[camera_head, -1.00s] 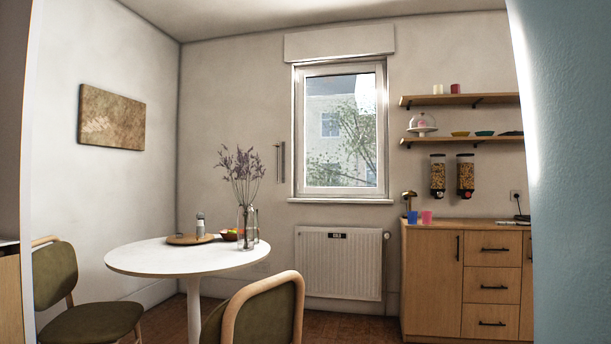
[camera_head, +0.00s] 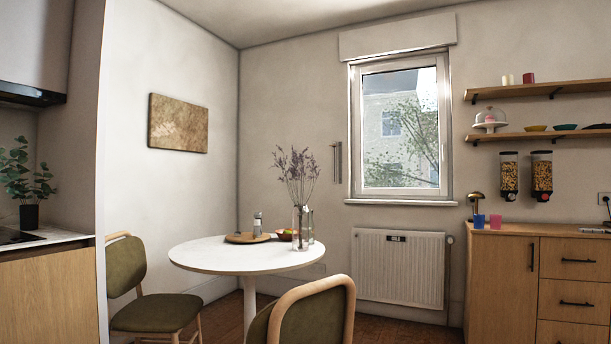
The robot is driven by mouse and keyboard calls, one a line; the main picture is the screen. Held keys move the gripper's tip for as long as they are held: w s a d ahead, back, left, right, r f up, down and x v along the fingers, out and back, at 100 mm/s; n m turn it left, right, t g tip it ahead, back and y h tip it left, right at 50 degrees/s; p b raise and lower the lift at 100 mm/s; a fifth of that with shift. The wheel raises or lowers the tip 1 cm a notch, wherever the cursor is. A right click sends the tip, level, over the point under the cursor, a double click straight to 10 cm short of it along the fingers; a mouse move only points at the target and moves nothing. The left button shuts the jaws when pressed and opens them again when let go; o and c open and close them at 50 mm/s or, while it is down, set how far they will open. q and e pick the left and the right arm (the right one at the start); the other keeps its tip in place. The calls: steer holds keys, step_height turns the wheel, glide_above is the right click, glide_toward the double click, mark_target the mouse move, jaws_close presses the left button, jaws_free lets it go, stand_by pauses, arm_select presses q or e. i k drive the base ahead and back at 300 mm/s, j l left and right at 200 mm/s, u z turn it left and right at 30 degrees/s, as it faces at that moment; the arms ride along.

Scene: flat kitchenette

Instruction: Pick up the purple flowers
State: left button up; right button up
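The purple flowers (camera_head: 296,172) stand upright in a clear glass vase (camera_head: 301,232) near the right edge of the round white table (camera_head: 215,262). Their thin stems fan out above the vase. Neither of my grippers shows in the head view.
A wooden tray (camera_head: 246,238) and a small bowl (camera_head: 287,234) sit beside the vase. One green chair (camera_head: 148,303) stands left of the table, another (camera_head: 312,315) in front of it. A wooden cabinet (camera_head: 505,285) is at right, a counter (camera_head: 45,290) with a plant at left.

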mark_target(293, 170)
steer(key=i+l+z, duration=0.9)
steer(key=i, duration=0.6)
steer(key=i+l+z, duration=0.15)
steer(key=i, duration=0.6)
